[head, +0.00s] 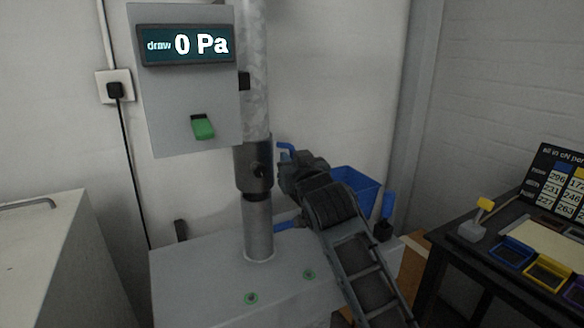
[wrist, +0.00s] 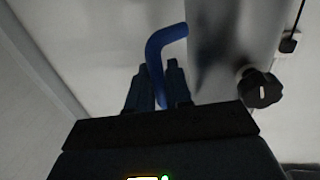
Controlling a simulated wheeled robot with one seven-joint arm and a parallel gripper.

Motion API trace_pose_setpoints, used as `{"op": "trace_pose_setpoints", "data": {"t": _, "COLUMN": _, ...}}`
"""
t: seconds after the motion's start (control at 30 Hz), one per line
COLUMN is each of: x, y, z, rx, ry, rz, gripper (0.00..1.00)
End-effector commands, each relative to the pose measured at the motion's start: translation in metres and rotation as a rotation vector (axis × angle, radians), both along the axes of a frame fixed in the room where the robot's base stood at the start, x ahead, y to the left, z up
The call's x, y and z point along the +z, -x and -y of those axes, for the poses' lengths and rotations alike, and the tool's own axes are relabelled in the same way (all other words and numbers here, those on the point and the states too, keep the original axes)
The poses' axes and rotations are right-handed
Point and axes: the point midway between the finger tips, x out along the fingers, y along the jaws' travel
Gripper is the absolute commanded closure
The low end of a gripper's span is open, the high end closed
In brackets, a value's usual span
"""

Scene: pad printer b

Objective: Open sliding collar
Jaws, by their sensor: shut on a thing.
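The sliding collar (head: 252,168) is a dark sleeve around the vertical metal pipe (head: 258,60), with a small dark knob on its front. In the wrist view the knob (wrist: 259,88) stands out from the grey cylinder at the right. A blue bent handle (head: 286,148) shows at the collar's right side, partly hidden by my gripper. My gripper (head: 289,172) is right of the collar. In the wrist view my gripper (wrist: 158,88) is shut on the blue handle (wrist: 160,48), which rises between the fingers and bends right toward the cylinder.
A panel (head: 185,108) reading "draw 0 Pa" with a green switch (head: 203,127) is left of the pipe. The pipe stands on a grey cabinet (head: 205,285). A blue bin (head: 354,186) is behind my arm. A dark table (head: 478,262) with coloured trays is at right.

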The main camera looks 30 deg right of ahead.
Motion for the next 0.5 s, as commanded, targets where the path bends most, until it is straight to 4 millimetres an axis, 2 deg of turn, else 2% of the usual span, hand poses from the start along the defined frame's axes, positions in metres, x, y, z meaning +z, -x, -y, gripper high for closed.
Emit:
{"op": "trace_pose_setpoints", "data": {"t": 0.03, "x": 0.021, "y": 0.000, "z": 0.000, "rx": 0.001, "ry": 0.002, "rz": 0.010, "gripper": 1.00}}
{"op": "trace_pose_setpoints", "data": {"t": 0.1, "x": 0.030, "y": 0.000, "z": 0.000, "rx": 0.001, "ry": 0.002, "rz": 0.010, "gripper": 1.00}}
{"op": "trace_pose_setpoints", "data": {"t": 0.47, "x": 0.033, "y": 0.000, "z": 0.000, "rx": 0.000, "ry": 0.002, "rz": 0.009, "gripper": 1.00}}
{"op": "trace_pose_setpoints", "data": {"t": 0.5, "x": 0.033, "y": 0.000, "z": 0.000, "rx": 0.000, "ry": 0.002, "rz": 0.009, "gripper": 0.78}}
